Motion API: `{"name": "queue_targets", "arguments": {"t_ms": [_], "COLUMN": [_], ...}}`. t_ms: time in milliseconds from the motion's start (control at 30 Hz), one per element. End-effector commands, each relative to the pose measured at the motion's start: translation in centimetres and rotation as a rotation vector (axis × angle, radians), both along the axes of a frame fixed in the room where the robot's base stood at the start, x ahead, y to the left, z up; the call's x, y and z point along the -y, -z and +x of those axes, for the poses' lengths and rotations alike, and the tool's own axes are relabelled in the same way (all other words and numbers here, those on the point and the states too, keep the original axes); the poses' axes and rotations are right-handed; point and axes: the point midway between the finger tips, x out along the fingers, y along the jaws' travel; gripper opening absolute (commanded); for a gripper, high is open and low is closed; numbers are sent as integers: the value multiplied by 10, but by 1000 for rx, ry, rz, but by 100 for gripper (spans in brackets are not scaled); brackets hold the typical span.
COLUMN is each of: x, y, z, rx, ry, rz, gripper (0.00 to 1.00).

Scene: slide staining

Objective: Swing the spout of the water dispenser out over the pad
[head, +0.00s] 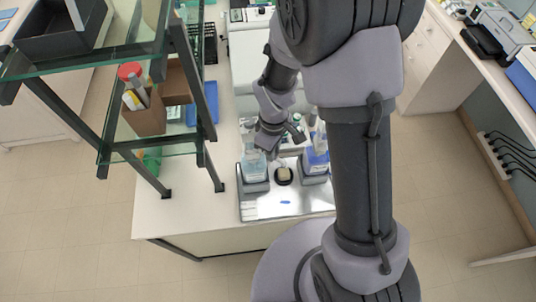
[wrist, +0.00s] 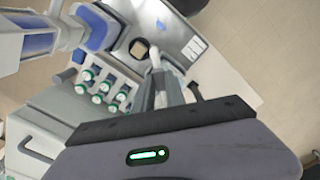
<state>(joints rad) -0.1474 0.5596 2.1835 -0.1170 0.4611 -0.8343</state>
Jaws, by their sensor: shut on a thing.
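The water dispenser (head: 254,167), a clear pale-blue bottle in a grey holder, stands at the left of the metal tray. My gripper (head: 270,148) is down beside its top, largely hidden by my wrist. In the wrist view my gripper (wrist: 162,80) is shut on the spout (wrist: 155,57), whose white end shows just beyond the fingers. The pad (head: 284,175) is a dark round spot with a beige piece on it, between the two dispensers. In the wrist view the pad (wrist: 139,48) lies just left of the spout end; I cannot tell whether the spout reaches over it.
A blue-filled dispenser (head: 316,158) stands at the tray's right. The metal tray (head: 270,208) has bare room in front. Several green-capped bottles (wrist: 102,87) stand close to the gripper. A glass-shelved rack (head: 155,150) rises on the left.

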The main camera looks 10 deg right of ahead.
Motion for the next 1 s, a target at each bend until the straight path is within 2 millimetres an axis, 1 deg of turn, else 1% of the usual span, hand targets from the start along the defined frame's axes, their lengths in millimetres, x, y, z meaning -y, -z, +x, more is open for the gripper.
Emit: {"name": "queue_targets", "arguments": {"t_ms": [200,500,733,1000], "x": [9,15,16,17], "y": [0,0,0,0], "z": [13,29,38,44], "rx": [1,0,0,-1], "ry": [-200,-451,-586,-669], "rz": [-1,0,0,0], "gripper": [0,0,0,0]}}
